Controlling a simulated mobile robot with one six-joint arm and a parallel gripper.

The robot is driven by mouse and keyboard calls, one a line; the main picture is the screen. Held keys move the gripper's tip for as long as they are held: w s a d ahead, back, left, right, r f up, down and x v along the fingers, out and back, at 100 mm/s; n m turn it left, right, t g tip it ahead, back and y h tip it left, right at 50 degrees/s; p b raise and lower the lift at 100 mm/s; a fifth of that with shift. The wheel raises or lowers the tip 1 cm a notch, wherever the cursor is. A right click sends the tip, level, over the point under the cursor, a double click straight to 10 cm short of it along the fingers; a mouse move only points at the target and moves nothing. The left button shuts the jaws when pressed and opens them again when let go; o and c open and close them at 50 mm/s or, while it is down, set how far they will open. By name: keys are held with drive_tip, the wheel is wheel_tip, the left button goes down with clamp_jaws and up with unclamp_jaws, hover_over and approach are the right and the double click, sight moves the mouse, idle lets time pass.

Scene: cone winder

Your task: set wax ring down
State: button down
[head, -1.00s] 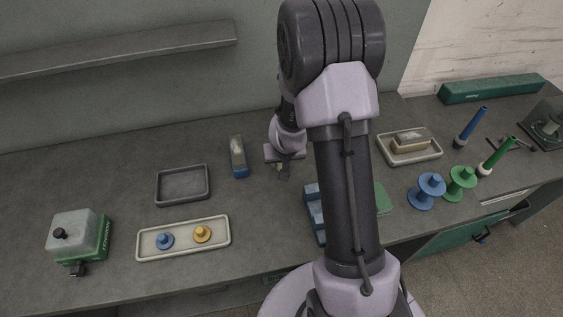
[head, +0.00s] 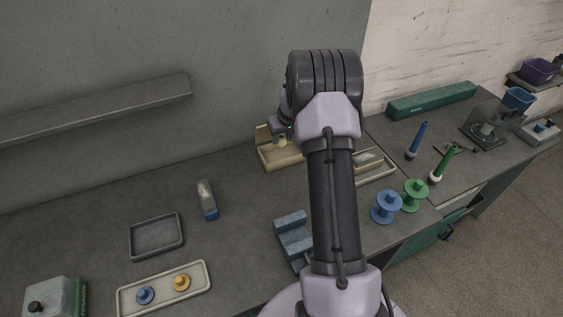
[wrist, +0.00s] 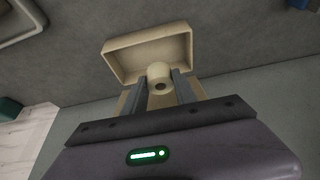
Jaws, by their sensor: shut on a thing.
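The wax ring (wrist: 159,72) is a small cream cylinder with a dark hole in its end. My gripper (wrist: 158,79) is shut on it, with one grey finger on each side. In the head view the ring (head: 282,141) shows pale yellow below my gripper (head: 281,135), over a shallow tan box (head: 281,160) against the back wall. In the wrist view the box (wrist: 118,60) lies just beyond the ring, which overlaps its edge. I cannot tell whether the ring touches the box. My arm hides part of the box's right side in the head view.
A blue stepped block (head: 292,240) stands in front of the box. A pale tray (head: 378,173) with a block is to its right, partly behind my arm. A blue spool (head: 386,207) and green spool (head: 415,194) stand further right.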

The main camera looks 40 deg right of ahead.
drive_tip(key=shift+d+f, duration=0.45)
drive_tip(key=shift+d, duration=0.4)
drive_tip(key=b, duration=0.2)
approach(285, 155)
drive_tip(key=f, duration=0.3)
drive_tip(key=w+a+f, duration=0.1)
drive_tip(key=f, duration=0.1)
drive_tip(key=shift+f, duration=0.15)
drive_tip(key=shift+f+b, duration=0.15)
drive_tip(key=shift+b, duration=0.15)
drive_tip(key=c, duration=1)
unclamp_jaws()
